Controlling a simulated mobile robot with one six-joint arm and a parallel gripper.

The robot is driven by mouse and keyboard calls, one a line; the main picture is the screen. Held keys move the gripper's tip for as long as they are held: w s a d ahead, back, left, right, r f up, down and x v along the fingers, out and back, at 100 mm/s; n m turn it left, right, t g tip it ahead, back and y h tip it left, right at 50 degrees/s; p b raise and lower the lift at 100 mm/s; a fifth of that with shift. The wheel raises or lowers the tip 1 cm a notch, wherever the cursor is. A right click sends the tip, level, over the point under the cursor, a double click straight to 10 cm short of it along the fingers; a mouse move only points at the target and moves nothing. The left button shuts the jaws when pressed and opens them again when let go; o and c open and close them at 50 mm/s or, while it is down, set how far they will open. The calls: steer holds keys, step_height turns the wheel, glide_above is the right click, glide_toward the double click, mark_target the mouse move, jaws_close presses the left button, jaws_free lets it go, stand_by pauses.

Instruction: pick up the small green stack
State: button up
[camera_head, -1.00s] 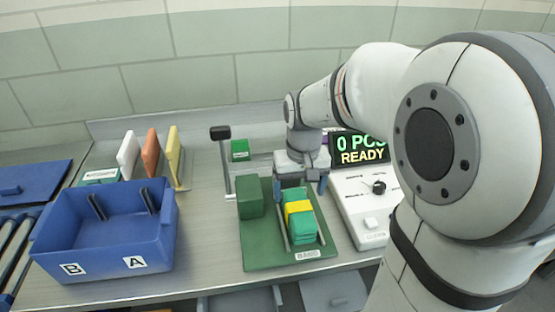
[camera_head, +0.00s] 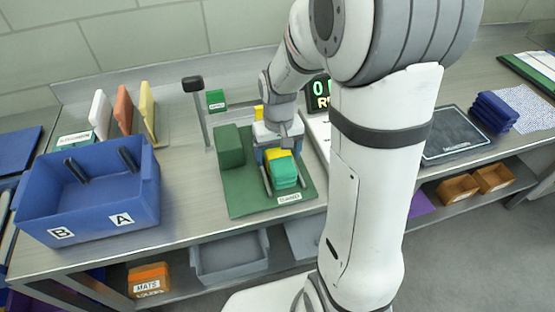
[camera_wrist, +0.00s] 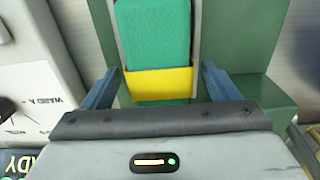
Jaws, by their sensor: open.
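The small green stack (camera_head: 284,172) is a teal-green bundle with a yellow band (camera_head: 278,154) around it. It lies between two thin rails on a green base plate (camera_head: 244,201) with a white label at its front edge. My gripper (camera_head: 273,158) is over the far end of the stack. In the wrist view my gripper (camera_wrist: 160,90) is open, with one blue finger on each side of the stack (camera_wrist: 153,34), near the yellow band (camera_wrist: 160,83). Gaps show between the fingers and the stack. Part of the stack is hidden beneath my gripper.
A green block (camera_head: 229,146) stands on the plate left of the stack. A post with a black top (camera_head: 193,84) rises behind it. A blue bin (camera_head: 88,192) marked A and B is at left. A display and white device sit close to the right, partly behind my arm.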

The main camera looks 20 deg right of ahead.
steer(key=shift+c, duration=0.4)
steer(key=shift+r, duration=0.1)
steer(key=c, duration=1.2)
